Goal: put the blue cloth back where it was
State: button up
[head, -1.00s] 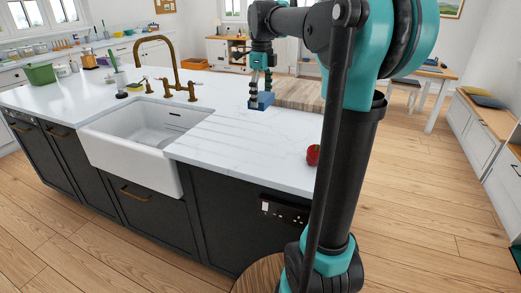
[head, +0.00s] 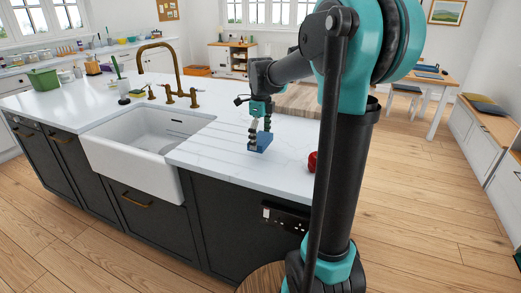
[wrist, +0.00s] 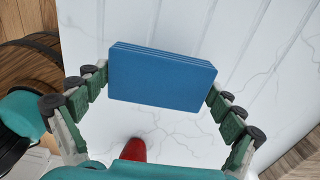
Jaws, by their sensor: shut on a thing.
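The blue cloth (head: 260,142) is a folded, flat-sided blue block. My gripper (head: 261,130) is shut on it above the white worktop, to the right of the sink. In the wrist view the cloth (wrist: 162,76) sits between the two fingers (wrist: 160,88), one at each end, with its layered edge at the top. Whether the cloth touches the worktop cannot be told.
A white sink (head: 150,140) with a brass tap (head: 160,62) is to the left. A red object (head: 312,162) lies near the worktop's right front edge and shows below the cloth in the wrist view (wrist: 133,150). Grooved worktop beside the sink is clear.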

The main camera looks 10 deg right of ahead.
aim_at(261, 156)
jog(key=shift+f, duration=2.2)
jog(key=o, duration=0.9)
jog(key=shift+f, duration=0.1)
notch_tip(261, 156, up, 12)
jog(key=shift+r, duration=0.15)
